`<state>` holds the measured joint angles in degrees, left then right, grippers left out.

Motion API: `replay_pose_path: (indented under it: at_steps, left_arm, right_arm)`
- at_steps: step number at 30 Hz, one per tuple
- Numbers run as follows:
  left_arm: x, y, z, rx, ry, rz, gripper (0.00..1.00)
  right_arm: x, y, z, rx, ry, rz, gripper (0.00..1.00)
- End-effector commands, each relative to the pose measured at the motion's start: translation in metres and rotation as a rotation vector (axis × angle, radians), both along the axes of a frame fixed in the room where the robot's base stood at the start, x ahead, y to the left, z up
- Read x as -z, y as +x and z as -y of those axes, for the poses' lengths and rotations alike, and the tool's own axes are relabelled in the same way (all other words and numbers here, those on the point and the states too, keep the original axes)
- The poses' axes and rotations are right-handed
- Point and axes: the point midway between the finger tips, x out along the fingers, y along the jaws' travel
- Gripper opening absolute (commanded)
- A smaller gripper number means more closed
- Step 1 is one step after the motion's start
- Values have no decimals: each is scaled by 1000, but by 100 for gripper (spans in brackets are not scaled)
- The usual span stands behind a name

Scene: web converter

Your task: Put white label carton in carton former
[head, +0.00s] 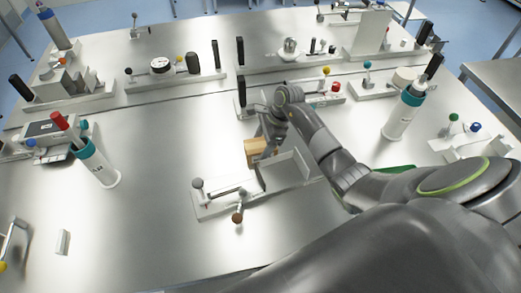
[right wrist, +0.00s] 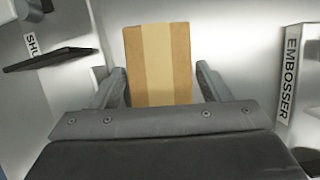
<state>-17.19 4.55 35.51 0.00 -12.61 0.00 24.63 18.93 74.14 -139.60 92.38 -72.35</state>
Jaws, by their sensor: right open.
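A brown carton (head: 257,150) with a paler lengthwise band stands on the steel table, just behind a low white fixture. It also shows in the right wrist view (right wrist: 158,65), between my finger tips; I see no white label on its visible faces. My right gripper (head: 266,138) is open and reaches down at the carton, one finger on each side; I cannot tell whether they touch it. The white fixture (head: 285,172), with upright walls and a lever, may be the carton former; no name on it is readable. My left gripper is not in view.
A panel marked EMBOSSER (right wrist: 289,80) is close on the right in the wrist view. White cylinders with teal collars stand left (head: 98,167) and right (head: 400,118). A small white block (head: 63,242) lies front left. Fixtures line the back; the left-front table is mostly clear.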

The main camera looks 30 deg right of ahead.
Motion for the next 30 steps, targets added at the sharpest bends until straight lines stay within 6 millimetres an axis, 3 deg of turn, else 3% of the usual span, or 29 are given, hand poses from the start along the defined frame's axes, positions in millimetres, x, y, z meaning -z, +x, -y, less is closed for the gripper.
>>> replay_pose_path:
  at_steps: [19,27,30]
  left_arm:
    - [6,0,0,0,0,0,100]
    - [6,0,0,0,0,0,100]
    - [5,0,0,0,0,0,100]
  right_arm:
    - [2,0,0,0,0,1,69]
    - [2,0,0,0,0,1,34]
    - [2,0,0,0,0,1,30]
